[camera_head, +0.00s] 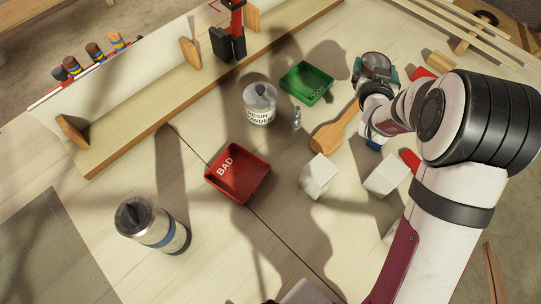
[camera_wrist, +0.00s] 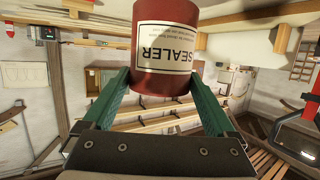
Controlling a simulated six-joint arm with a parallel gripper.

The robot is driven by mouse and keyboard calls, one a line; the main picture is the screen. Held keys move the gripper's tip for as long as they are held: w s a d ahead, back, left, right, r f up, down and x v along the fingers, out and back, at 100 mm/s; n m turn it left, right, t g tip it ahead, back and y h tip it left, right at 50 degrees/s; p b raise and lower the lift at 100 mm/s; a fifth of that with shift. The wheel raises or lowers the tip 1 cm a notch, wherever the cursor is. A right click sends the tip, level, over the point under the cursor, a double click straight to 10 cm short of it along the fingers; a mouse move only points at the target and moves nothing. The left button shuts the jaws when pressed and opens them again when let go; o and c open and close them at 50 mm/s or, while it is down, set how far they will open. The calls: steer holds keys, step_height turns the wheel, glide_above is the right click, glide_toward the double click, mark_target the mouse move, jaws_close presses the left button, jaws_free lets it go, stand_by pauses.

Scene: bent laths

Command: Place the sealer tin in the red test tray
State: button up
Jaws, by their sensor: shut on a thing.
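The sealer tin, dark red with a cream label, is held in my gripper; it fills the upper middle of the wrist view (camera_wrist: 167,50), where the label reads upside down. In the head view its round top (camera_head: 375,61) shows at the upper right. My gripper (camera_head: 375,74) is shut on it, with a green finger on each side, also seen in the wrist view (camera_wrist: 165,85). The red test tray (camera_head: 256,183), marked BAD, lies on the bench left of and nearer than my gripper. It looks empty.
A resin powder tin (camera_head: 260,105), a small metal piece (camera_head: 296,119) and a wooden paddle (camera_head: 337,130) lie between tray and gripper. A green tray (camera_head: 306,83) is behind. White blocks (camera_head: 319,176) (camera_head: 385,175) stand right of the red tray, a flask (camera_head: 153,226) at lower left.

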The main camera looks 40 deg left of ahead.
steer(key=s+a+n+g+y, duration=0.3)
steer(key=s+a+n+g, duration=0.15)
steer(key=s, duration=0.55)
steer(key=s+a+n+g+y, duration=0.3)
steer(key=s+a+n+y, duration=0.15)
steer(key=s, duration=0.45)
steer(key=s+f+n+g, duration=0.1)
steer(key=s+n+g, duration=0.55)
steer(key=s, duration=1.05)
steer(key=shift+m+g, duration=0.55)
steer(key=shift+g, duration=0.25)
steer(key=f, duration=1)
steer(key=shift+s+d, duration=0.2)
steer(key=shift+s, duration=0.15)
steer(key=shift+f, duration=0.1)
steer(key=o, duration=1.4)
